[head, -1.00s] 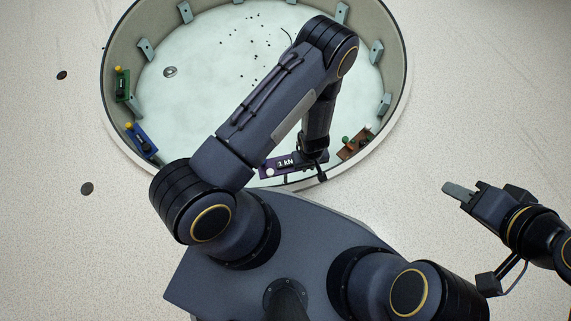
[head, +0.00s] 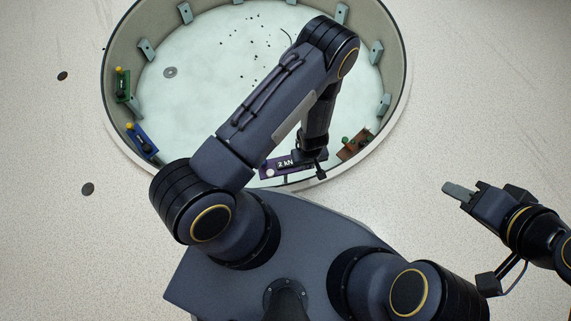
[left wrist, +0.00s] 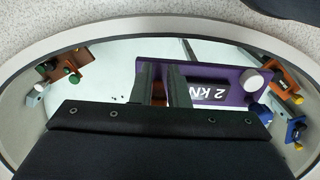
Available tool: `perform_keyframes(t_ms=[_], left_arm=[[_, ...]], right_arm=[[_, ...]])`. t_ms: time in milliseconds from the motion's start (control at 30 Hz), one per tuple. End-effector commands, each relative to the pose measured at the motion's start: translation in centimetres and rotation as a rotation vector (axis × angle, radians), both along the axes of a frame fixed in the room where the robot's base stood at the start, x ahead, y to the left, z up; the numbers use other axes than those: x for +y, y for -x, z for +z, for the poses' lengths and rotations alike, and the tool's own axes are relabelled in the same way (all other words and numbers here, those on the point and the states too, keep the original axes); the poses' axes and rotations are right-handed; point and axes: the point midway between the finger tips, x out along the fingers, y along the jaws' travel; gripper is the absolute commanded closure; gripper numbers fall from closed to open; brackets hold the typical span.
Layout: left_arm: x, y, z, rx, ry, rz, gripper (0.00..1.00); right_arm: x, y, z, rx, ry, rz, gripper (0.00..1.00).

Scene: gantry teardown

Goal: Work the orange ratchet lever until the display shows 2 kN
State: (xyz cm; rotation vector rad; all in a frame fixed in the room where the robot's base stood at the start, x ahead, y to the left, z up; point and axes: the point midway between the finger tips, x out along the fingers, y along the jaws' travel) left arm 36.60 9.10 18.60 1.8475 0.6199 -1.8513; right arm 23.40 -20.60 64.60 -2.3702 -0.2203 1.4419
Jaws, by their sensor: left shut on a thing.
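A purple panel (left wrist: 222,84) with a black display (left wrist: 208,91) is by the near wall of the round pit. The display reads 2 kN, upside down in the left wrist view. The panel also shows in the head view (head: 270,172), partly behind my left arm. My left gripper (left wrist: 161,78) is shut on the orange lever (left wrist: 158,92), of which only a small strip shows between the fingers. The rest of the lever is hidden. My right gripper (head: 459,192) hangs over the floor at the right, away from the panel; its finger gap does not show clearly.
The pit's raised rim (head: 404,75) surrounds the work area. A green unit (head: 122,86) and a blue unit (head: 141,141) stand at its left wall, a brown one (head: 355,145) at the right. Small dark bits lie on the pale pit floor.

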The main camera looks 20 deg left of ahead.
Motion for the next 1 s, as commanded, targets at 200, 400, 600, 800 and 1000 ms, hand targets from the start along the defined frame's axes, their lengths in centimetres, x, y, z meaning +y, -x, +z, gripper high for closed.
perform_keyframes(t_ms=[200, 400, 600, 800, 1000], left_arm=[[0.1, -0.2, 0.1, -0.005, -0.002, 0.001, 1.0], [0.5, -0.7, 0.4, -0.006, -0.003, 0.001, 1.0], [1.0, -1.4, 0.7, -0.008, -0.004, 0.0, 1.0], [1.0, -1.4, 0.6, -0.008, -0.004, 0.0, 1.0], [1.2, -1.7, 0.7, -0.009, -0.004, 0.001, 1.0]], right_arm=[[0.0, 0.0, 0.0, 0.0, 0.0, 0.0, 0.64], [0.0, 0.0, 0.4, 0.0, 0.0, 0.0, 0.64], [0.0, 0.0, 0.7, 0.0, 0.0, 0.0, 0.64], [0.0, 0.0, 0.6, 0.0, 0.0, 0.0, 0.64], [0.0, 0.0, 0.7, 0.0, 0.0, 0.0, 0.64]])
